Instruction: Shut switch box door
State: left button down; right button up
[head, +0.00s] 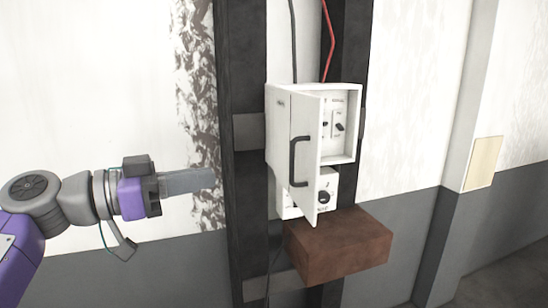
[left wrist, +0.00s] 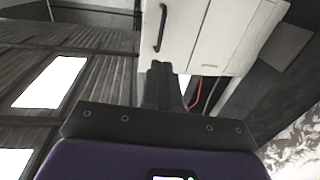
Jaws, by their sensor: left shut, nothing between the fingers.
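The white switch box (head: 343,97) is fixed to dark vertical posts on the wall. Its door (head: 306,125) is hinged on the left and stands partly open, showing switches (head: 338,126) inside. A black handle (head: 299,161) is on the door's outer face. My left gripper (head: 212,179) is shut and empty, left of the box and apart from the door. In the left wrist view the shut fingers (left wrist: 160,72) show below the door (left wrist: 182,30) and its black handle (left wrist: 161,28). My right gripper is not in view.
A brown block (head: 338,245) juts out below the box. A black cable (head: 293,40) and a red cable (head: 329,40) run above it. Dark posts (head: 238,60) stand behind. The space in front of the door is clear.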

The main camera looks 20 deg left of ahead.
aim_at(291, 165)
pick_arm(q)
jog(key=p+x, duration=0.3)
jog(key=x, duration=1)
jog(key=shift+w+d+p, duration=0.2)
jog(key=shift+w+p, duration=0.1)
jog(key=shift+p, duration=0.05)
jog(key=shift+d+f, duration=0.1)
jog(key=shift+d, duration=0.05)
